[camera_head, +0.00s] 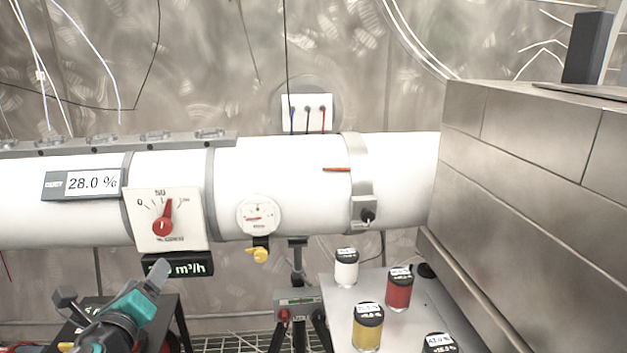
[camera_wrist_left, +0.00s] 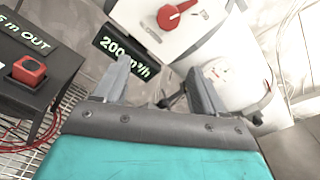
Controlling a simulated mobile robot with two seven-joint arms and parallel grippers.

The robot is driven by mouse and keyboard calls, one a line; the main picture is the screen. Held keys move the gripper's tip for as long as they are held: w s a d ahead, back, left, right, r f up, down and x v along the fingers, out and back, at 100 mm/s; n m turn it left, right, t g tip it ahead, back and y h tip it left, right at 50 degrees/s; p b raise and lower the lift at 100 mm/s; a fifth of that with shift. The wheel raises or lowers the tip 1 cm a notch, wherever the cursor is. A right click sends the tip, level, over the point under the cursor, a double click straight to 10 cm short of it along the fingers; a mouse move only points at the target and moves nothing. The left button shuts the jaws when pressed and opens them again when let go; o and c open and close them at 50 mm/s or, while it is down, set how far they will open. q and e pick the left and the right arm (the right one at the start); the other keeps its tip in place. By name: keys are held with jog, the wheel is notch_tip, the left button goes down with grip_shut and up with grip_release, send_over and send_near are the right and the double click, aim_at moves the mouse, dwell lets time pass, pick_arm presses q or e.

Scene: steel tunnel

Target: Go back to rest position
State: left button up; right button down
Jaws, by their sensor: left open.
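My left gripper (camera_head: 153,277) is at the lower left of the head view, in front of and below the dial panel (camera_head: 184,236) with the red knob. It also shows in the left wrist view (camera_wrist_left: 158,88), where its two grey fingers stand apart with nothing held between them. The green-lit flow display (camera_wrist_left: 124,50) lies beyond the fingers in that view. My right gripper is not in view.
A white pipe (camera_head: 290,165) crosses the back, with a gauge (camera_head: 259,215) on it. A steel-clad block (camera_head: 540,180) fills the right. A grey table (camera_head: 337,300) holds several capped jars. A dark box with a red button (camera_wrist_left: 29,69) is beside my left gripper.

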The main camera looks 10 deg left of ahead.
pick_arm(q)
jog(key=s+d+f+n+g+h, duration=0.2)
jog(key=s+d+f+n+g, duration=0.1)
jog(key=s+d+f+n, duration=0.6)
jog(key=s+d+f+n+g+h, duration=0.3)
jog(key=s+d+f+n, duration=0.6)
jog(key=s+f+n, duration=0.2)
notch_tip(320, 180, down, 2)
jog(key=n, duration=0.4)
jog(key=shift+f+h+p, duration=0.2)
jog(key=shift+h+p, duration=0.1)
jog(key=shift+p, duration=0.1)
dwell(1.9)
